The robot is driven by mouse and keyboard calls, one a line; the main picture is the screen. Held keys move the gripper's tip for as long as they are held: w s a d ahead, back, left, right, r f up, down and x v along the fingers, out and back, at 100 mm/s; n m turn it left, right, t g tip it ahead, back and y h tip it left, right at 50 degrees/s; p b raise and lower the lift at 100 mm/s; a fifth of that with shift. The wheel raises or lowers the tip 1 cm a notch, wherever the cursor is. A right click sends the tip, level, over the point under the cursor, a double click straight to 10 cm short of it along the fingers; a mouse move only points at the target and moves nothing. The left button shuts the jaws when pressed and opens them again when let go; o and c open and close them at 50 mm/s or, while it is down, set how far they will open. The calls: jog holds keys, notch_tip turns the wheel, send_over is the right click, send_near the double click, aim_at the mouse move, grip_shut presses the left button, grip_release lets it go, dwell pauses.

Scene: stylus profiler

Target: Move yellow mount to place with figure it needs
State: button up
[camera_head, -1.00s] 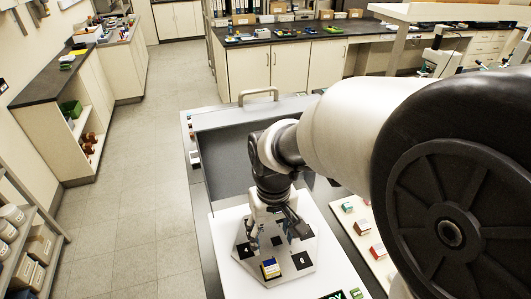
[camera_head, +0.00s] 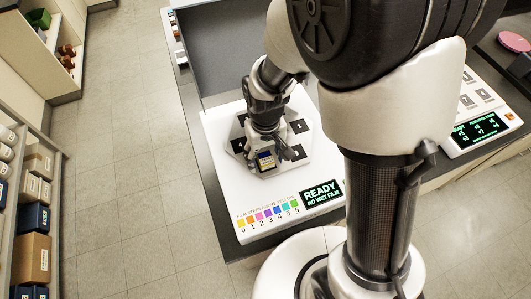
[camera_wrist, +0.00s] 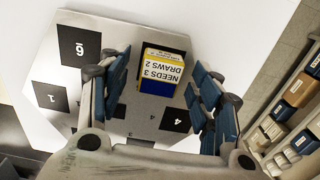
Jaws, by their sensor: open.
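The yellow mount (camera_head: 265,160) is a small block with a yellow-edged label and a dark blue side. It stands on a black pad near the front edge of the pale hexagonal plate (camera_head: 233,146). In the wrist view the mount (camera_wrist: 165,70) shows an upside-down label reading NEEDS 3, DRAWS 2. My gripper (camera_head: 276,150) is open, above the plate and close to the mount. In the wrist view my gripper (camera_wrist: 160,92) has blue-padded fingers spread to either side of the mount, with gaps. Numbered black pads show around it; the number under the mount is hidden.
The plate lies on a white device with a colour strip (camera_head: 268,214) numbered 0 to 6 and a display (camera_head: 321,193) reading READY, NO WET FILM. Another device (camera_head: 480,128) with a green-text display stands at right. A shelf with boxes (camera_head: 36,215) is at left.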

jog(key=shift+c, duration=0.5)
grip_shut()
dwell(0.7)
